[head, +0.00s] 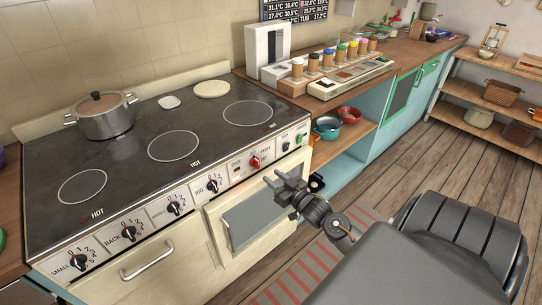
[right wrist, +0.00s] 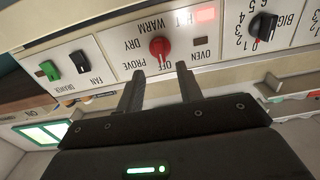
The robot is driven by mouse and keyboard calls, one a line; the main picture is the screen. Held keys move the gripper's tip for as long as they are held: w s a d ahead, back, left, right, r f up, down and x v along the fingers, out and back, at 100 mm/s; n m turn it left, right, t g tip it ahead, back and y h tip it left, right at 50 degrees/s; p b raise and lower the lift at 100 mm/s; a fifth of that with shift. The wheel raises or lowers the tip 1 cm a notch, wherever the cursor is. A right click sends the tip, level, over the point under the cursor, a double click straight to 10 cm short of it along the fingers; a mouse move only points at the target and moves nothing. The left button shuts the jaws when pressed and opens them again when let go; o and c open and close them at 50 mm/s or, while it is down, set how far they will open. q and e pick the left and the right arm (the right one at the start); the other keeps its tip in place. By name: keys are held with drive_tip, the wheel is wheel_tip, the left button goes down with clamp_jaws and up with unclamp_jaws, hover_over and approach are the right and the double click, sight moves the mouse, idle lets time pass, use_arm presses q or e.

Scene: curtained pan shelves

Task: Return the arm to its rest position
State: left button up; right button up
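My right gripper (head: 287,182) is in front of the stove, near the oven door and below the red oven knob. In the right wrist view its two fingers (right wrist: 160,90) are apart with nothing between them. The red oven knob (right wrist: 160,47) lies just beyond the fingertips there, and it also shows in the head view (head: 254,162). I cannot tell whether the fingers touch the panel. My left gripper is not in view.
The stove (head: 130,165) fills the left, with a lidded steel pot (head: 104,122) at its back left. A counter (head: 400,55) and open shelves (head: 505,110) stand farther right. The wooden floor (head: 420,160) between is clear.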

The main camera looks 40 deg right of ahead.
idle(0.7)
drive_tip(key=s+d+f+g+h, duration=0.1)
drive_tip(key=s+f+g, duration=0.2)
drive_tip(key=f, duration=0.6)
drive_tip(key=s+d+f+g, duration=0.1)
drive_tip(key=s+f+g, duration=0.1)
drive_tip(key=f, duration=0.7)
drive_tip(key=s+a+f+n+g, duration=0.1)
drive_tip(key=s+a+f+g, duration=0.1)
drive_tip(key=s+f, duration=0.5)
drive_tip(key=s+a+f+g, duration=0.3)
drive_tip(key=s+f, duration=0.2)
drive_tip(key=f, duration=0.4)
drive_tip(key=s+a+f+g, duration=0.2)
drive_tip(key=s+a+f, duration=0.2)
drive_tip(key=s, duration=0.5)
drive_tip(key=s+a+f+n+g+y, duration=0.1)
drive_tip(key=s+a+f, duration=0.4)
drive_tip(key=s, duration=0.5)
drive_tip(key=s+a+f+g, duration=0.4)
drive_tip(key=s+a+f, duration=0.1)
drive_tip(key=s, duration=0.5)
drive_tip(key=shift+a+f+n, duration=0.2)
drive_tip(key=shift+a+n, duration=0.2)
